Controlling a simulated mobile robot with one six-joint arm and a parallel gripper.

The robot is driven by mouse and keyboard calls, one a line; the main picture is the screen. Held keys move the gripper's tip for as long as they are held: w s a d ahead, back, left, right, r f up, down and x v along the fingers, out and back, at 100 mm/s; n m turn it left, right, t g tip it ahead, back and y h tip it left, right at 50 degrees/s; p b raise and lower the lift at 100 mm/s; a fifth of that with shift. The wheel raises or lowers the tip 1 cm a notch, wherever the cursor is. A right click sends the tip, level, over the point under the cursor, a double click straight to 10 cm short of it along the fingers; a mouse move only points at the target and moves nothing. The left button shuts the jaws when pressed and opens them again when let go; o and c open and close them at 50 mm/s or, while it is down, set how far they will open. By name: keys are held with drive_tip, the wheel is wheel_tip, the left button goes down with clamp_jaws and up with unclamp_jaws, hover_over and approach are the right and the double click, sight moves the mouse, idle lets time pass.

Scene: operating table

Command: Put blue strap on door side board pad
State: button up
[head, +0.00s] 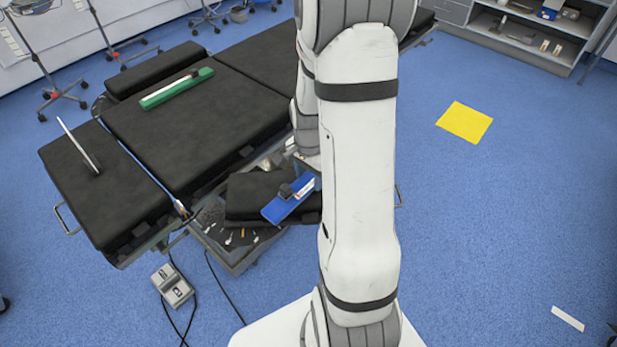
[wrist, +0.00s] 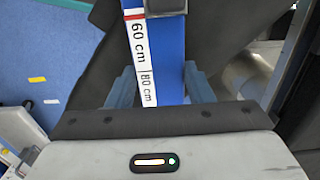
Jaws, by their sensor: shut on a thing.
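The blue strap (head: 287,206), with a white label and a dark buckle, is at the near side of the operating table in the head view. In the wrist view the blue strap (wrist: 171,52) runs between the fingers of my gripper (wrist: 160,88), which is shut on it. The label reads 60 cm and 80 cm. A black board pad (head: 246,192) lies beneath or behind the strap; whether they touch I cannot tell. In the head view my arm hides part of the pad, and my gripper is mostly hidden.
The black operating table (head: 195,130) stretches across the left. A green strap (head: 177,88) lies on it, and a thin upright panel (head: 78,146) stands at its left end. A foot pedal (head: 172,285) with cables sits on the floor. A yellow sheet (head: 465,122) lies on open floor right.

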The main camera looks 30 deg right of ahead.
sight(309, 179)
drive_tip(key=shift+f, duration=0.25)
drive_tip(key=shift+f, duration=0.25)
drive_tip(key=o, duration=1.1)
drive_tip(key=shift+r, duration=0.1)
drive_tip(key=shift+c, duration=0.2)
wheel_tip(309, 179, up, 11)
drive_tip(key=s+a+r+n+t, duration=0.2)
drive_tip(key=s+a+r+n, duration=0.7)
drive_tip(key=s+a+n, duration=0.3)
drive_tip(key=shift+s+a+r+n+t+p, duration=0.2)
drive_tip(key=shift+a+r+n+t+p, duration=0.15)
drive_tip(key=shift+n, duration=0.75)
